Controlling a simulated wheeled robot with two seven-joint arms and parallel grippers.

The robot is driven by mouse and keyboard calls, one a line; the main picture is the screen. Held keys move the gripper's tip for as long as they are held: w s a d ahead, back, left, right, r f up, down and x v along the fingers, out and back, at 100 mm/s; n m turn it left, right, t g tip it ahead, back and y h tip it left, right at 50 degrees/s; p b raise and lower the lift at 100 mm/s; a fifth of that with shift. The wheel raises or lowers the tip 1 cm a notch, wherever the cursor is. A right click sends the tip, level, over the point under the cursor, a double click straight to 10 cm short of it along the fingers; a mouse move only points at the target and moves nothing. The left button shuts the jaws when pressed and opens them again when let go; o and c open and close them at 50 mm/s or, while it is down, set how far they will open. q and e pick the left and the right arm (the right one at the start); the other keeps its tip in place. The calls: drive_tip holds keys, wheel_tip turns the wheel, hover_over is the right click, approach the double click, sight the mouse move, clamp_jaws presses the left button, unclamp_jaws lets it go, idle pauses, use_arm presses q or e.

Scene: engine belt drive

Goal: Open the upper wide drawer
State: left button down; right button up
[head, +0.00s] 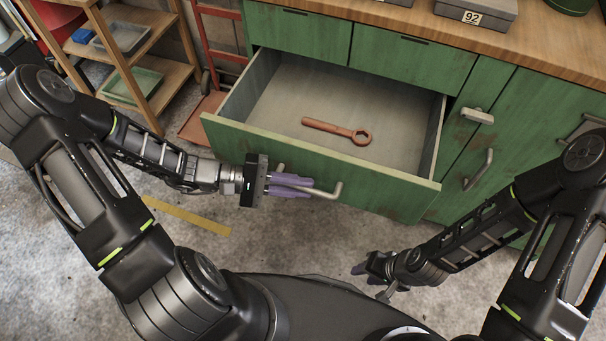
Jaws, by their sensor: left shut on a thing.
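The wide green drawer (285,150) is pulled well out of the green cabinet (505,125), below two narrower closed drawers. A reddish-brown ring wrench (337,129) lies on its grey floor. My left gripper (308,188) is shut on the drawer's pale bar handle (335,192) at the front panel; its purple fingers cover part of the bar. My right gripper (360,269) is low over the floor, to the right and nearer to me, apart from the cabinet. Its finger gap is too small to judge.
A wooden shelf (150,45) with trays and a red hand truck (210,50) stand to the left. Cabinet doors with handles (480,170) are on the right. Grey boxes (475,12) sit on the wooden worktop (540,40).

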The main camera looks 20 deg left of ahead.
use_arm(q)
drive_tip(key=shift+s, duration=0.2)
drive_tip(key=c, duration=1.4)
unclamp_jaws()
drive_tip(key=shift+a, duration=0.15)
drive_tip(key=v, duration=0.7)
drive_tip(key=shift+a+p, duration=0.3)
drive_tip(key=shift+p, duration=0.05)
drive_tip(key=shift+s, duration=0.1)
